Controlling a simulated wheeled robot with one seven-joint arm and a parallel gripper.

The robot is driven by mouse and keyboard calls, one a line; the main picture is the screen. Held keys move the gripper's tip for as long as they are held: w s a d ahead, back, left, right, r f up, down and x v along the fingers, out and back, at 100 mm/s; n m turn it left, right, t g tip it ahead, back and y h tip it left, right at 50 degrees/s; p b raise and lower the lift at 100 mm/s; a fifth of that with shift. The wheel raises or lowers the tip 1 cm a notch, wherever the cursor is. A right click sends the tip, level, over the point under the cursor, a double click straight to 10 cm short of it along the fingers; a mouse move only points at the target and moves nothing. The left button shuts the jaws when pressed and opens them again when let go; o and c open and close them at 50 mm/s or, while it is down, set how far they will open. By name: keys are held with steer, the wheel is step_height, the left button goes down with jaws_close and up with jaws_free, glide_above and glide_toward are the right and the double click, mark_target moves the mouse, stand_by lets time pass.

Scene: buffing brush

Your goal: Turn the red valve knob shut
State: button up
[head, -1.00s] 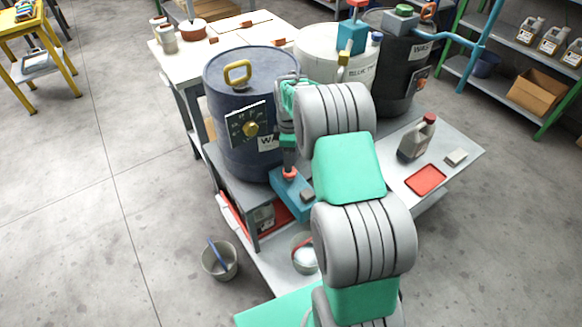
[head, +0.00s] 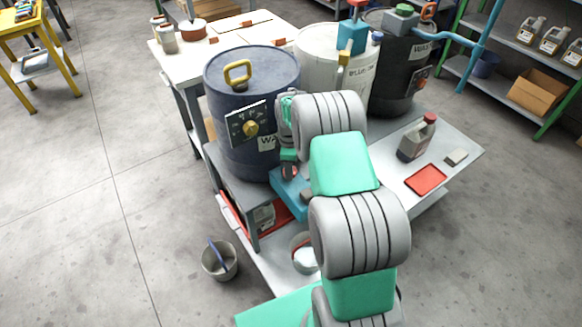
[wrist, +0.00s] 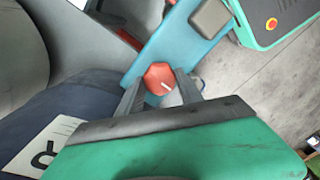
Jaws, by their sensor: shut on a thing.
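The red valve knob (wrist: 158,76) is a red, faceted cap with a short white mark, seen in the wrist view at the near end of a blue box (wrist: 180,42). My gripper (wrist: 160,88) has one finger on each side of the knob and is shut on it. In the head view my gripper (head: 289,170) is low in front of the blue drum (head: 232,158), over the blue box (head: 288,188). There the gripper mostly hides the knob.
The blue drum with a yellow dial stands close to the left of my gripper. A white drum (head: 318,62) and a black drum (head: 392,92) stand behind. A bucket (head: 220,262) stands on the floor.

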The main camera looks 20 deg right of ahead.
steer(key=c, duration=0.6)
steer(key=shift+w+d, duration=0.1)
steer(key=shift+c, duration=0.2)
steer(key=shift+m, duration=0.4)
steer(key=m, duration=0.2)
steer(key=shift+m+b, duration=0.3)
steer(key=shift+b, duration=0.1)
steer(key=m, duration=0.3)
steer(key=shift+m, duration=0.3)
steer(key=m+b, duration=0.1)
steer(key=m, duration=0.4)
steer(key=shift+r, duration=0.1)
steer(key=m, duration=0.5)
steer(key=shift+w+m, duration=0.1)
steer(key=shift+m, duration=0.3)
